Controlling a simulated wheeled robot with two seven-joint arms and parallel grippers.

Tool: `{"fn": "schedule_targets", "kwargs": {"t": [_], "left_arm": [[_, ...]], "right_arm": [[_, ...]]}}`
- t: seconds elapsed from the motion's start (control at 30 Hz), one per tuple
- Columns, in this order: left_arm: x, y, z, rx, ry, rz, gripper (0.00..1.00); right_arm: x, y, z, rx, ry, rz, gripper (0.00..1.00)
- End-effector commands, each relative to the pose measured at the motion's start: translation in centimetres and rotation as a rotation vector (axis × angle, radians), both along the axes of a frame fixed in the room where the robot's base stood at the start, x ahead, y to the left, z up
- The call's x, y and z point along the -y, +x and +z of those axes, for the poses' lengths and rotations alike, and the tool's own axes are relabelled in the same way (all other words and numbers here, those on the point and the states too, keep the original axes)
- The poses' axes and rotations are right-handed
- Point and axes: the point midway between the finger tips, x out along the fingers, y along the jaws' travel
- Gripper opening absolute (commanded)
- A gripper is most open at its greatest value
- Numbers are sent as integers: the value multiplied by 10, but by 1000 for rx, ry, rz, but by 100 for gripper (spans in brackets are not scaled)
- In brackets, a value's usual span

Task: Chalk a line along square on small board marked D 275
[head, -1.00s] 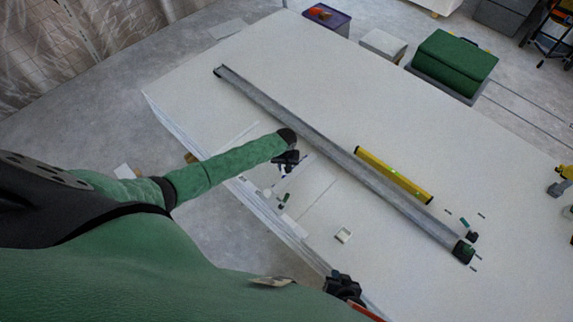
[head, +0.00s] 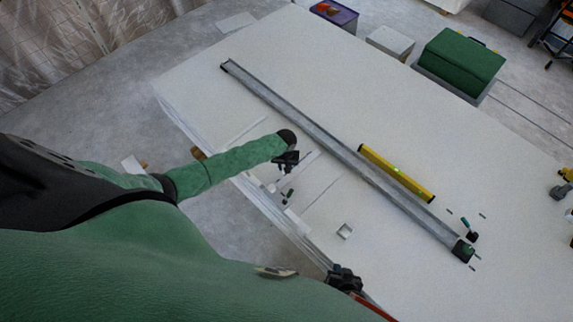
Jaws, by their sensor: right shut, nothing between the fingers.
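A large white board stack (head: 420,120) fills the middle. Thin pale strips or lines (head: 320,195) lie near its front edge; I cannot tell which is the square or the small board, and no D 275 mark is legible. My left gripper (head: 287,164), dark at the end of a green sleeve, is over this front area; its fingers are too small to read. My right gripper (head: 345,281) is low in the picture by the front edge, shut and empty. No chalk can be made out.
A long grey rail (head: 310,130) crosses the stack diagonally, with a yellow spirit level (head: 396,172) beside it. A green case (head: 460,62) stands on the floor behind.

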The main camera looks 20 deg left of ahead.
Motion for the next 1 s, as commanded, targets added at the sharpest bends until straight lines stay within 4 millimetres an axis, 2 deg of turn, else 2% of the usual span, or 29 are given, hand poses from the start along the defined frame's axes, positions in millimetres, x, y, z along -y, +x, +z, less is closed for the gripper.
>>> {"fn": "schedule_targets", "kwargs": {"t": [0.3,1.0], "left_arm": [[-5,-16,0,-6,1,0,7],[-12,-33,2,-3,1,1,7]], "right_arm": [[0,0,12,0,0,0,0],[0,0,30,0,0,0,0]]}}
